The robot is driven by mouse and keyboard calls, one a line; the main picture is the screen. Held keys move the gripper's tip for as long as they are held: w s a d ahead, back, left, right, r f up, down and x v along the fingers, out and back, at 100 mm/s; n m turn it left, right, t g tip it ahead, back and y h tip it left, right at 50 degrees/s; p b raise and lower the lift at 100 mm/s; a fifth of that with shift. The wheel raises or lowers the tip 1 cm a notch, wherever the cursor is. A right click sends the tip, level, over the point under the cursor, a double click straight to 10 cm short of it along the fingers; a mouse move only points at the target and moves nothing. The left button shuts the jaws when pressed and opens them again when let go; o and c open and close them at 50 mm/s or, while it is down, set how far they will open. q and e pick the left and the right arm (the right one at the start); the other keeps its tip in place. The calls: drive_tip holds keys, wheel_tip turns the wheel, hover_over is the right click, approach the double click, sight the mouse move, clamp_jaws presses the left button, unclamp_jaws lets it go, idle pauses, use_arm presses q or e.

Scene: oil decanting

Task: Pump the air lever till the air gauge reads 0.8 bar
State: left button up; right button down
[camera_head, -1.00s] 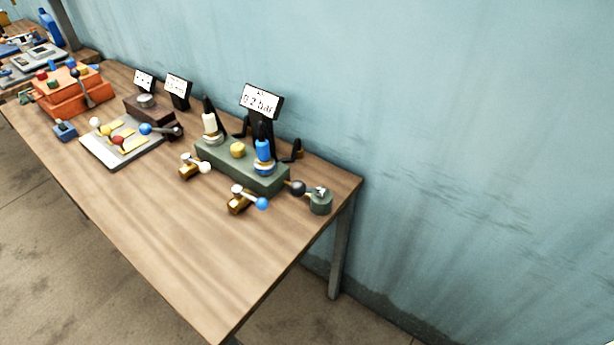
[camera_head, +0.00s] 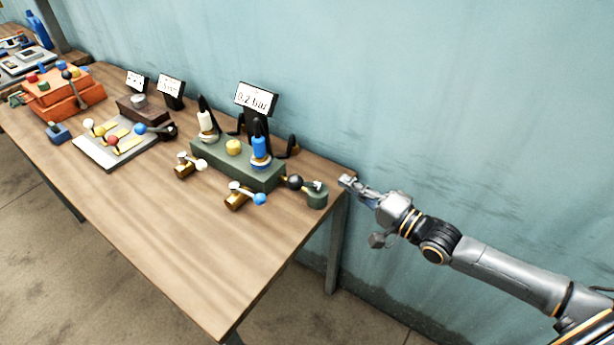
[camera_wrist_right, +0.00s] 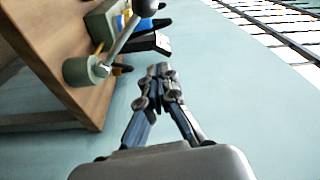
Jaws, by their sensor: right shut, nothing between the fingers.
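The air lever (camera_head: 304,184) has a black ball knob and a silver shaft on a round green base (camera_head: 315,195) at the right end of the table. In the right wrist view the lever's shaft (camera_wrist_right: 122,42) rises from its green base (camera_wrist_right: 88,70) at the upper left. The air gauge (camera_head: 256,98) is a display that appears to read 0.2 bar, standing behind the green block. My right gripper (camera_head: 345,181) is just right of the lever base, apart from it, shut and empty. The gripper's fingertips (camera_wrist_right: 160,71) show together in the right wrist view. My left gripper is not in view.
The green block (camera_head: 240,166) holds a white and a blue bottle-like part. Two brass valves (camera_head: 238,199) with small handles stand in front. A tray with coloured balls (camera_head: 85,150) and orange boxes (camera_head: 62,98) are farther left. The table's front is clear.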

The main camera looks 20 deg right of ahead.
sight(305, 184)
drive_tip(key=shift+w, duration=0.1)
drive_tip(key=p+x, duration=0.2)
drive_tip(key=x, duration=0.8)
drive_tip(key=s+a+p, duration=0.1)
drive_tip(key=s+a+f+p, duration=0.1)
drive_tip(key=s, duration=0.1)
drive_tip(key=shift+a+p, duration=0.25)
drive_tip(key=shift+p, duration=0.15)
drive_tip(key=shift+s, duration=0.1)
